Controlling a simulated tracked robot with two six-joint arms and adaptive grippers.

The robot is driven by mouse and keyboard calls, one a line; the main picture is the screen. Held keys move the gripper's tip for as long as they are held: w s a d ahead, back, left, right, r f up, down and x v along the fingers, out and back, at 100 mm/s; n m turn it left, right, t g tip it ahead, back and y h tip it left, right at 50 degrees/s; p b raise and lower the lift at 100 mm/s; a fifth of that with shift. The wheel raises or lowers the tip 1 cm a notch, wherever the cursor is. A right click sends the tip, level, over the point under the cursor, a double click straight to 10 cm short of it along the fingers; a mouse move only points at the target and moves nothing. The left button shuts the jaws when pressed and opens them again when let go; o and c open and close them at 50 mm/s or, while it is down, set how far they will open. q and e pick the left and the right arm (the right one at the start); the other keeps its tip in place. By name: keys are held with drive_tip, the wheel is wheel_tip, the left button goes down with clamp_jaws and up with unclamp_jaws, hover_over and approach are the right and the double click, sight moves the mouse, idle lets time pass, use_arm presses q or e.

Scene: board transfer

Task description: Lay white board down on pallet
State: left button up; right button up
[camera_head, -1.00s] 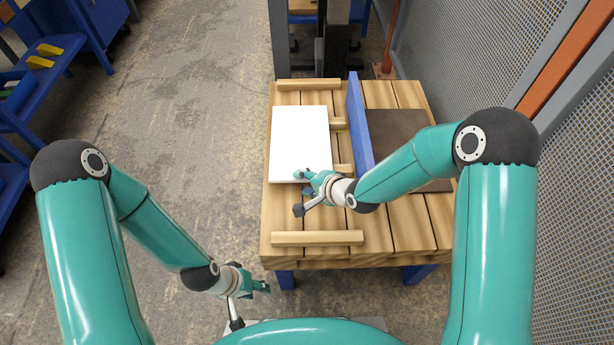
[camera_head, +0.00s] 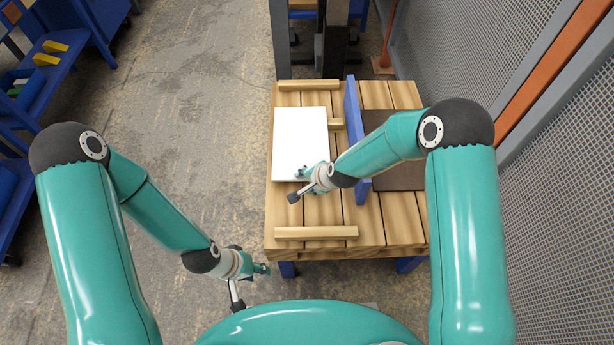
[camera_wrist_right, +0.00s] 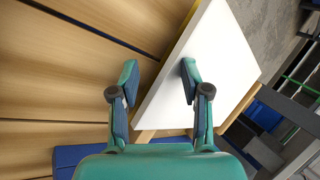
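The white board (camera_head: 300,140) lies face up on the left part of the wooden pallet (camera_head: 285,210). It appears flat. Its edge and a corner also show in the right wrist view (camera_wrist_right: 215,60). My right gripper (camera_head: 303,173) is at the board's near right corner. In the right wrist view its two fingers (camera_wrist_right: 159,78) are apart, with the right finger overlapping the board and the left over bare planks. Contact with the board cannot be told. My left gripper (camera_head: 263,269) hangs off the pallet's near left side, away from the board; its finger gap is unclear.
A blue upright divider (camera_head: 353,120) stands right of the board, with a brown panel (camera_head: 400,176) beyond it. Wooden battens lie at the far (camera_head: 308,85) and near (camera_head: 316,233) ends. A mesh fence (camera_head: 560,190) is at right. Floor at left is open.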

drive_tip(key=shift+s+r+p, duration=0.1)
drive_tip(key=shift+s+p, duration=0.05)
drive_tip(key=shift+p, duration=1.8)
drive_tip(key=shift+s+g+p, duration=0.1)
drive_tip(key=shift+g+p, duration=0.2)
drive_tip(key=shift+g, duration=0.1)
drive_tip(key=shift+f, duration=0.25)
drive_tip(key=shift+s+d+b, duration=0.2)
drive_tip(key=shift+b, duration=0.15)
drive_tip(key=shift+s+d+r+b, duration=0.35)
drive_tip(key=shift+s+d+b, duration=0.2)
drive_tip(key=shift+b, duration=0.15)
drive_tip(key=shift+s+d+r, duration=0.3)
drive_tip(key=shift+r, duration=0.1)
drive_tip(key=o, duration=0.6)
drive_tip(key=shift+c, duration=0.2)
